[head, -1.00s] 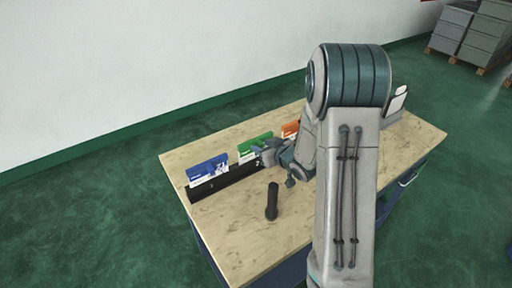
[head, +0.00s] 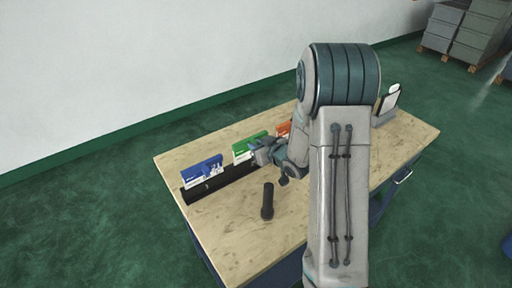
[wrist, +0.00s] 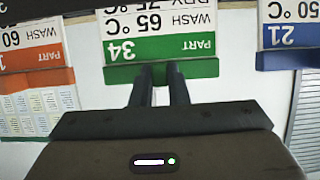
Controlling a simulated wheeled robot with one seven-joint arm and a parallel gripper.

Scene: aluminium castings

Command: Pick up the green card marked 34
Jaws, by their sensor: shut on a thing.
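The green card marked 34 (wrist: 160,47) appears upside down in the wrist view, its green band towards my gripper. In the head view the green card (head: 244,148) stands in the middle of a row, its right part hidden by my gripper. My gripper (wrist: 158,72) is shut on the card's green edge, with both fingers close together. In the head view my gripper (head: 258,153) is at the card's right side. I cannot tell whether the card is raised from the black rack (head: 218,187).
A blue card (head: 202,170) stands to the left in the rack, and an orange card (head: 283,129) to the right, partly behind my arm. A grey holder (head: 386,107) is at the far right.

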